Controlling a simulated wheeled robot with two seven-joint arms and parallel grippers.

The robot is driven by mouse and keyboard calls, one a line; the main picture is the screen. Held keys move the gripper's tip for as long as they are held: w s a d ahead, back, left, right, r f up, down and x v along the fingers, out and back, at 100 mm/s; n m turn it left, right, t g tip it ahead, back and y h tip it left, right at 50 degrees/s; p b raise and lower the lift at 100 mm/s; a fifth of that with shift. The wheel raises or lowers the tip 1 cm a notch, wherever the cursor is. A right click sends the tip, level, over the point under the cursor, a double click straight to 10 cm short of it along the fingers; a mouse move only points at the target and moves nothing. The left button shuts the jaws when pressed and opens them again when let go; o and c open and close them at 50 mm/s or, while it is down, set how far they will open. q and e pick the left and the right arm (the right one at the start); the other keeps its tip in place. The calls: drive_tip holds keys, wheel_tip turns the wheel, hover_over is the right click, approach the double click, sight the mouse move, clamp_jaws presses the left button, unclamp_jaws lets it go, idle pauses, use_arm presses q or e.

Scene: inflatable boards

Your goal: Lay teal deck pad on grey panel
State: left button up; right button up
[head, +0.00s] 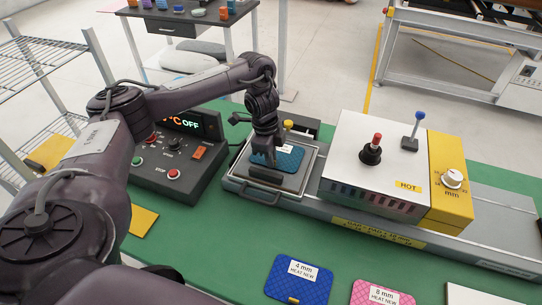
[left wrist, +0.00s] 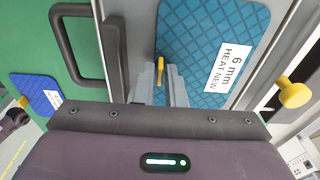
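The teal deck pad (head: 288,160) has a quilted surface and lies over the grey panel (head: 240,176) in a framed tray with a handle. In the left wrist view the pad (left wrist: 190,40) carries a white label reading "6 mm HEAT NEW" and a small yellow tab at its near edge. My left gripper (head: 268,160) points down at the pad. In the left wrist view its fingers (left wrist: 161,80) are close together on either side of the yellow tab and look shut on it. I cannot tell whether the pad touches the panel everywhere. My right gripper is not in view.
A white and yellow heater (head: 375,160) marked HOT stands right of the tray on a rail. A control box (head: 165,165) stands left. A blue 4 mm pad (head: 298,282) and a pink 8 mm pad (head: 380,293) lie on the green table in front. A yellow knob (left wrist: 295,93) stands beside the tray.

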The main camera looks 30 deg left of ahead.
use_arm(q)
drive_tip(key=o, duration=0.3)
drive_tip(key=shift+r, duration=0.1)
wheel_tip(320, 180, up, 12)
drive_tip(key=a+p, duration=0.1)
drive_tip(key=p, duration=0.3)
drive_tip(key=shift+s+a, duration=0.15)
drive_tip(key=shift+a, duration=0.05)
idle(0.4)
